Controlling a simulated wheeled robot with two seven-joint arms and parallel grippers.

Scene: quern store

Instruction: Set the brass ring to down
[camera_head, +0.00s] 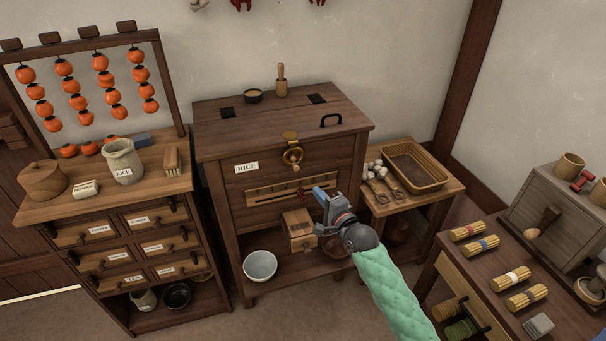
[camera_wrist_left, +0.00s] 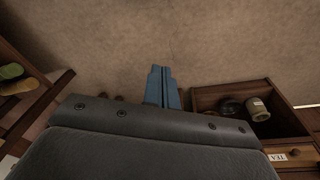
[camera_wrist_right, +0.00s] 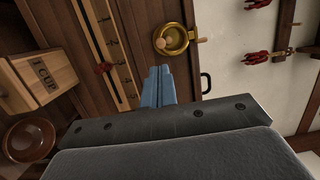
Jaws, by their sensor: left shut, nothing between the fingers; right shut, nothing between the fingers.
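The brass ring (camera_head: 292,156) is on the upper front of the wooden rice chest (camera_head: 225,147), below a small brass piece at the lid edge. In the right wrist view the ring (camera_wrist_right: 175,31) lies just beyond my fingertips, a small round knob at its edge; its exact setting is hard to tell. My right gripper (camera_head: 319,192) has its blue fingers together and empty, in front of the chest, below and right of the ring, apart from it. My left gripper (camera_wrist_left: 161,68) is shut and empty over bare floor, outside the head view.
A slotted scale with a red marker (camera_head: 300,191) crosses the chest front below the ring. A drawer cabinet (camera_head: 105,235) stands left; a side table with a basket (camera_head: 414,166) stands right.

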